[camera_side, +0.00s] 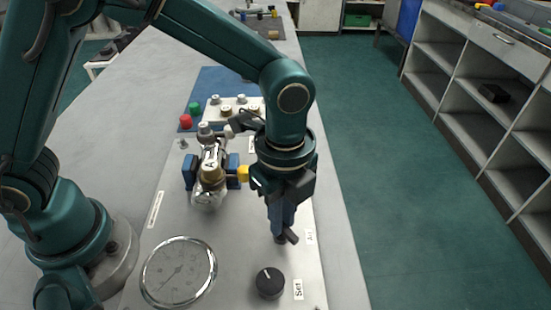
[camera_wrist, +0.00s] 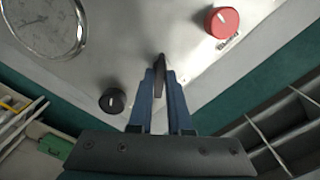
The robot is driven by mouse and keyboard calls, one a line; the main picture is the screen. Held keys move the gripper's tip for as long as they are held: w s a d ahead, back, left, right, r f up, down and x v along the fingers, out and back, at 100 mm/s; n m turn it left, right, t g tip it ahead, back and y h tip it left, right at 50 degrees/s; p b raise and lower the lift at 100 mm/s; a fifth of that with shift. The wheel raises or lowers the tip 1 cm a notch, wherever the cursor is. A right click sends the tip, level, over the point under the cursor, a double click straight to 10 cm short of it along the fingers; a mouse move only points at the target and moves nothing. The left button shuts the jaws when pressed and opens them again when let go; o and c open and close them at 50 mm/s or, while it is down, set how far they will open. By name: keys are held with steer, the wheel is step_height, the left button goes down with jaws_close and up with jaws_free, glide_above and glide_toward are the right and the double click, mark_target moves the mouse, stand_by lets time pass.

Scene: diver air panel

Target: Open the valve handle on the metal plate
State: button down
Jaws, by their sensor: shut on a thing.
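The metal plate (camera_side: 232,250) lies on the long table, and its grey surface also fills the upper part of the wrist view (camera_wrist: 125,50). The dark valve handle (camera_side: 291,237) is beside the "Air" label near the plate's right edge. In the wrist view the handle (camera_wrist: 160,63) shows as a narrow dark bar between the fingertips. My gripper (camera_side: 282,224) points down and is shut on the handle; its blue fingers flank the bar in the wrist view (camera_wrist: 160,82). The fingers hide much of the handle and its base.
A round gauge (camera_side: 178,272) and a black knob (camera_side: 270,283) by the "Set" label stand near the handle. A red knob (camera_wrist: 222,22) shows in the wrist view. Shelves (camera_side: 490,95) stand across the floor.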

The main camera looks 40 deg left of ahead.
steer(key=n, duration=0.4)
steer(key=shift+d+n, duration=0.1)
steer(key=shift+n, duration=2.1)
steer(key=shift+w, duration=0.1)
steer(key=c, duration=0.8)
jaws_free()
steer(key=shift+c, duration=0.2)
steer(key=shift+r, duration=0.1)
steer(key=shift+r, duration=2.5)
